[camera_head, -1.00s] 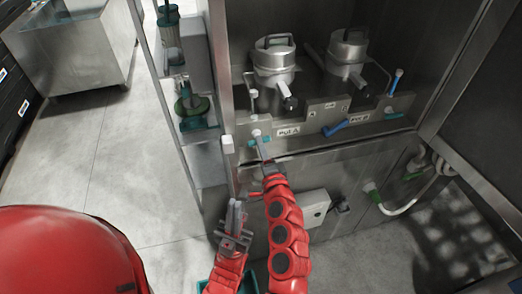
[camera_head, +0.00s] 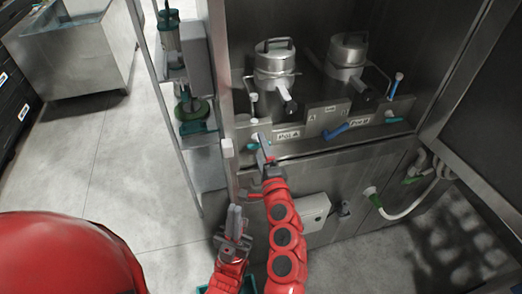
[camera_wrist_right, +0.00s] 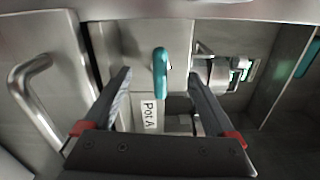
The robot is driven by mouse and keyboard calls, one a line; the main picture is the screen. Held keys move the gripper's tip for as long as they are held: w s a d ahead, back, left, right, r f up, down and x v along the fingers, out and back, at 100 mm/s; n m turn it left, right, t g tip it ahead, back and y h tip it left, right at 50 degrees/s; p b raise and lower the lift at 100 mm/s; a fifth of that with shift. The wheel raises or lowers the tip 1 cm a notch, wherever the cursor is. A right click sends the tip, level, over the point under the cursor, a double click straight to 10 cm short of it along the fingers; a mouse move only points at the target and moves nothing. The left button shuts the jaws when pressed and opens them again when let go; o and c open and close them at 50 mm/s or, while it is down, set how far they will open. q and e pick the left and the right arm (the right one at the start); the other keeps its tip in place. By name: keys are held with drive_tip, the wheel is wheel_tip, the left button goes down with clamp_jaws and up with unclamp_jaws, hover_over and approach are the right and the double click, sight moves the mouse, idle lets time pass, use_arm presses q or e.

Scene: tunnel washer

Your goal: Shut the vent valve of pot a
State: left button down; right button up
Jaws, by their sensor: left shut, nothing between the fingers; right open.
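Pot A (camera_head: 275,68) is a lidded metal pot at the left of the steel cabinet. Its "Pot A" label (camera_head: 288,135) is on the panel below it, and the label also shows in the right wrist view (camera_wrist_right: 149,115). A teal lever (camera_wrist_right: 160,73), which I take for its valve handle, stands above the label in the right wrist view. My right gripper (camera_head: 264,146) is open, with the lever between its fingers in that view; contact cannot be told. In the head view the fingers partly hide that spot. My left gripper (camera_head: 234,220) is shut and empty, lower left of the panel.
A second pot (camera_head: 347,60) stands to the right, with a blue lever (camera_head: 337,131) on the panel below it. A shelf post with green parts (camera_head: 190,108) is left of the cabinet. A white hose (camera_head: 412,205) hangs at the right.

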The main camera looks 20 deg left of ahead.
drive_tip(key=shift+o, duration=0.3)
drive_tip(key=shift+s, duration=0.15)
drive_tip(key=v, duration=0.7)
drive_tip(key=shift+s+d, duration=0.25)
drive_tip(key=shift+s, duration=0.1)
